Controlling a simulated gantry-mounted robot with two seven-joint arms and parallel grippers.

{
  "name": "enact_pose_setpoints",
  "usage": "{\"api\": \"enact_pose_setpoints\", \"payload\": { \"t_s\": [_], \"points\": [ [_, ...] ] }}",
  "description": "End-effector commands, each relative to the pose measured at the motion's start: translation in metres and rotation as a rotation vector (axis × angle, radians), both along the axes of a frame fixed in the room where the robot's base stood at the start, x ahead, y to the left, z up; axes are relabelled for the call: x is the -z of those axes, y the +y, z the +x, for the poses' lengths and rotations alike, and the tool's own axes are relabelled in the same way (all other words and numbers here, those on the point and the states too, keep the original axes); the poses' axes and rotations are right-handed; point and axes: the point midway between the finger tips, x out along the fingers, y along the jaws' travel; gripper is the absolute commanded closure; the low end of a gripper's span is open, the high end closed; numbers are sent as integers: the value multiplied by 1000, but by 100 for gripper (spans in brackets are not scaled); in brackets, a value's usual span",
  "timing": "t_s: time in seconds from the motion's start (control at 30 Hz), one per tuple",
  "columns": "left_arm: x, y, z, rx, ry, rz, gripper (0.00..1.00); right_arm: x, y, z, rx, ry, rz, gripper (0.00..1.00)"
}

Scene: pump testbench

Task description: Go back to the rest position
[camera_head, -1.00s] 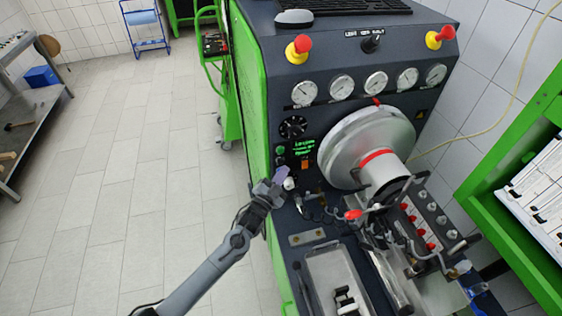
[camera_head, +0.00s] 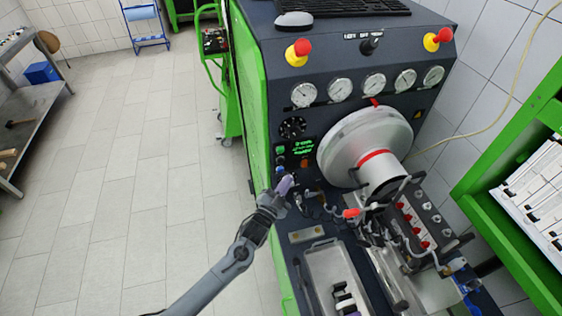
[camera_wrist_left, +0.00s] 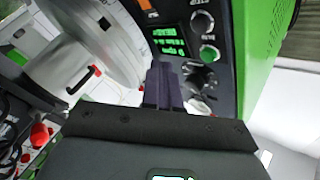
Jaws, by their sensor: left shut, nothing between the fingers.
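My left gripper (camera_head: 284,187) is at the left front of the test bench (camera_head: 262,100), just below the control buttons. Its fingers are shut and hold nothing. In the left wrist view the closed dark fingers (camera_wrist_left: 163,86) point toward the panel, beside the green display (camera_wrist_left: 172,42) and the round green button (camera_wrist_left: 208,54). I cannot tell whether the fingertips touch anything. My left arm reaches in from the bottom of the head view. My right gripper is not in view.
The large silver disc (camera_head: 352,145) and the pump with hoses (camera_head: 415,225) stand right of my left gripper. A metal tray (camera_head: 325,262) lies below. A green shelf (camera_head: 490,205) is at the right. The tiled floor (camera_head: 130,200) on the left is clear.

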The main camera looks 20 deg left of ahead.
Motion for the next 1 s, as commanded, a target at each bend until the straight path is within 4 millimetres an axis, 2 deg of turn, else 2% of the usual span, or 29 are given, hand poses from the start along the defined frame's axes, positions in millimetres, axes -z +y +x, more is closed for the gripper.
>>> {"api": "enact_pose_setpoints", "payload": {
  "t_s": [0.33, 0.47, 0.57, 0.6, 0.67, 0.77, 0.9, 1.0],
  "points": [
    [2, 0, -1, -1, 4, 0, 100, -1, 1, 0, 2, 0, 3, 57],
    [17, 0, -15, 0, 41, -1, 100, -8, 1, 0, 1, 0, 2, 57],
    [44, 1, -41, -4, 105, -5, 100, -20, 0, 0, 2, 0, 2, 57],
    [53, 1, -58, -7, 135, -13, 100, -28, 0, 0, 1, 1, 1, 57],
    [55, -1, -86, -8, 161, -35, 100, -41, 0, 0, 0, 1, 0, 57],
    [44, -4, -134, -18, 238, -87, 100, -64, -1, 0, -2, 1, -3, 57],
    [19, -3, -198, -55, 475, -186, 100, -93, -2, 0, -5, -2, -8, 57],
    [-2, 0, -236, -86, 652, -244, 100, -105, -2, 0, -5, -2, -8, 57]
  ]
}}
